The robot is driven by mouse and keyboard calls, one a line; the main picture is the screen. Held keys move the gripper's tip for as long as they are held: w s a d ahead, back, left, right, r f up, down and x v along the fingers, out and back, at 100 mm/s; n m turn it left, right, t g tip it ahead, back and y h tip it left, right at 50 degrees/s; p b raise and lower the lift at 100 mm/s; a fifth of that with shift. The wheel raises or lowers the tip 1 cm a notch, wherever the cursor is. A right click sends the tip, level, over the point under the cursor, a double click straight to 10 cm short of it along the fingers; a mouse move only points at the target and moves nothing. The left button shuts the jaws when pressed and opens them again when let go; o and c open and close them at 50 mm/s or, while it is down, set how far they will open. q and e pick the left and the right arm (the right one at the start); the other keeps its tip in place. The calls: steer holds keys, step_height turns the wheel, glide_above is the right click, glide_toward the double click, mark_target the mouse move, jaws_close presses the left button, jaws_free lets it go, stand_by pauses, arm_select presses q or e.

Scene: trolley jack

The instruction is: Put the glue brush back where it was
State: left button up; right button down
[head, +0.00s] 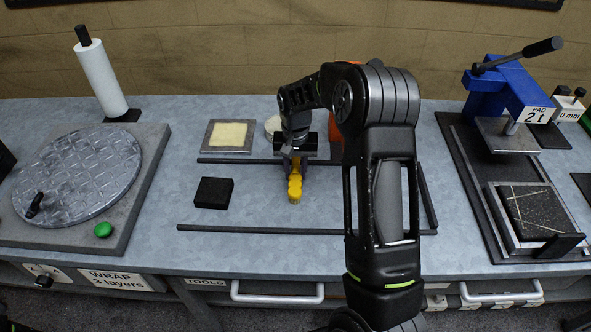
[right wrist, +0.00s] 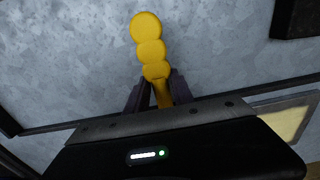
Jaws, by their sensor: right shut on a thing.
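I cannot tell whether the brush touches the bench top. My left gripper is not in view.
Dark rails (head: 260,230) frame the middle area, with a black block (head: 213,193) inside. Behind are a framed cream pad (head: 228,136) and a pale round dish (head: 272,124), partly hidden. A turntable (head: 80,178) stands left, a blue press (head: 505,85) right.

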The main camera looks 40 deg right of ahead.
mark_target(296, 170)
steer(key=c, duration=1.1)
jaws_free()
steer(key=shift+r, duration=0.1)
steer(key=shift+r, duration=0.15)
step_height(296, 170, up, 12)
steer(key=shift+f+b, duration=0.1)
steer(key=shift+b, duration=0.65)
